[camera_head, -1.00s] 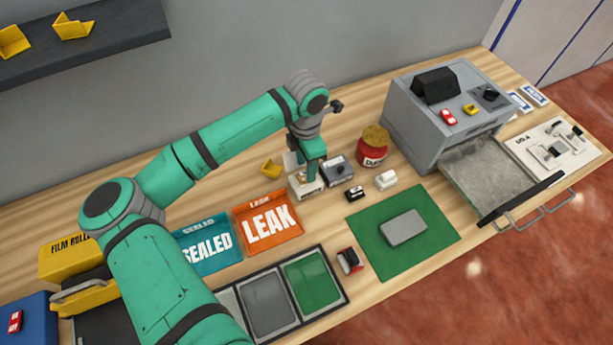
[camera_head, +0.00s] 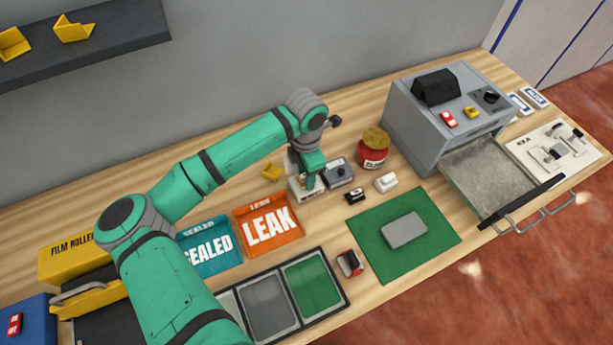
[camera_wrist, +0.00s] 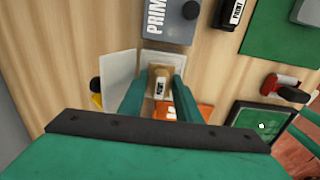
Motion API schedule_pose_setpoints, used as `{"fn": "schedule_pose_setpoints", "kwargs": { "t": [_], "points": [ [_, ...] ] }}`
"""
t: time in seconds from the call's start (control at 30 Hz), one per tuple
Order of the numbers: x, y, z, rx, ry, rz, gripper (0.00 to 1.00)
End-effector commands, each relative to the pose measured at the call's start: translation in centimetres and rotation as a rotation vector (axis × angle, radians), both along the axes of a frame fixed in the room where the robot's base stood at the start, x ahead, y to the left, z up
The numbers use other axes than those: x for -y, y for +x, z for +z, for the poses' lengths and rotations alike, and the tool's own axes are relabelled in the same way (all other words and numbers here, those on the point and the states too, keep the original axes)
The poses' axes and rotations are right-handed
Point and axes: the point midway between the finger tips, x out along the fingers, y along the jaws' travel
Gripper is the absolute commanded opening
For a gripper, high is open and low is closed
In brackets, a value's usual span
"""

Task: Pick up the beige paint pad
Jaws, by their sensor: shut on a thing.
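The beige paint pad (camera_wrist: 161,74) shows in the wrist view between my two green fingers, with a small white label on it. It sits over a small white box (camera_wrist: 150,60) with an open lid (camera_wrist: 117,75). My gripper (camera_wrist: 160,88) is shut on the pad, with a finger on each side. In the head view my gripper (camera_head: 309,181) points down at the white box (camera_head: 305,194), and the pad is mostly hidden there. I cannot tell whether the pad is clear of the box.
A grey PRIME box (camera_wrist: 168,18) stands close beside the white box. A red jar (camera_head: 373,153), an orange LEAK tray (camera_head: 268,228), a teal SEALED tray (camera_head: 208,247) and a green mat (camera_head: 365,245) are around. A grey machine (camera_head: 420,120) has its drawer open.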

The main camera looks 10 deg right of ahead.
Motion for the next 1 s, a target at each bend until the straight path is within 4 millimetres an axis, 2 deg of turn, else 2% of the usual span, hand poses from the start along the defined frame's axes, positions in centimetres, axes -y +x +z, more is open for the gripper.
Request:
{"fn": "schedule_pose_setpoints", "kwargs": {
  "t": [0.17, 0.37, 0.67, 0.8, 1.0],
  "points": [
    [0.0, 0.1, 0.7, 0.003, 0.001, -0.001, 0.06],
    [0.0, 0.1, 3.2, 0.005, 0.002, -0.001, 0.06],
    [-0.1, -5.2, 9.4, 0.005, 0.002, -0.004, 0.06],
    [-0.1, -8.7, 10.7, 0.003, 0.002, -0.005, 0.06],
    [-0.1, -12.1, 12.2, 0.002, 0.0, -0.004, 0.06]
  ]
}}
